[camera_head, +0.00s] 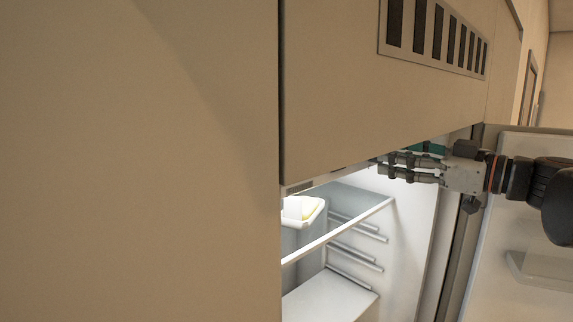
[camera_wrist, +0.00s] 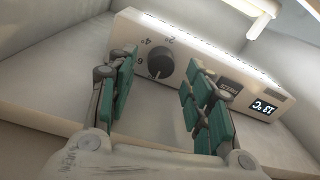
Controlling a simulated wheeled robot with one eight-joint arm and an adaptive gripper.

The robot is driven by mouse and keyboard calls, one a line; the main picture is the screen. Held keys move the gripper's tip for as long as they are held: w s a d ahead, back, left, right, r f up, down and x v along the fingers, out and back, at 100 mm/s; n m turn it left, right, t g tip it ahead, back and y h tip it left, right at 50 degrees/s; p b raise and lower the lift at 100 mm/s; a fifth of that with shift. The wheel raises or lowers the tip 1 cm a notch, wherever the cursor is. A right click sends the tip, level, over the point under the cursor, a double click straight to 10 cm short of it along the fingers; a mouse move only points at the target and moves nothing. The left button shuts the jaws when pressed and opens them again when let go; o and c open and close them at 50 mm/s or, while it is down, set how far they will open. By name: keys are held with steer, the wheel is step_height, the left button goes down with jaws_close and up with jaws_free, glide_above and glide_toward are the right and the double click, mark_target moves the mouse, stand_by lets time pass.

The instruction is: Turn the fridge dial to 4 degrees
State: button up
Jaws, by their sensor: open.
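The fridge dial (camera_wrist: 160,63) is a round black knob on a white panel (camera_wrist: 207,64) in the wrist view. Number marks show beside it, upside down. A small light mark shows near the knob's lower edge. The lit display (camera_wrist: 264,108) appears upside down and seems to read 13 °C. My gripper (camera_wrist: 158,74) is open, with green-padded fingers to the left and right of the knob; whether they touch it I cannot tell. In the head view my gripper (camera_head: 384,168) reaches into the top of the open fridge (camera_head: 410,235); the dial is hidden there.
A cabinet front (camera_head: 365,100) with a vent grille (camera_head: 435,35) hangs just above my gripper. The open fridge door (camera_head: 515,225) stands at the right.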

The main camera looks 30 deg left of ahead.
steer(key=shift+x, duration=1)
steer(key=c, duration=1.1)
steer(key=shift+m, duration=0.5)
steer(key=shift+m+b, duration=1.05)
steer(key=shift+m, duration=1.65)
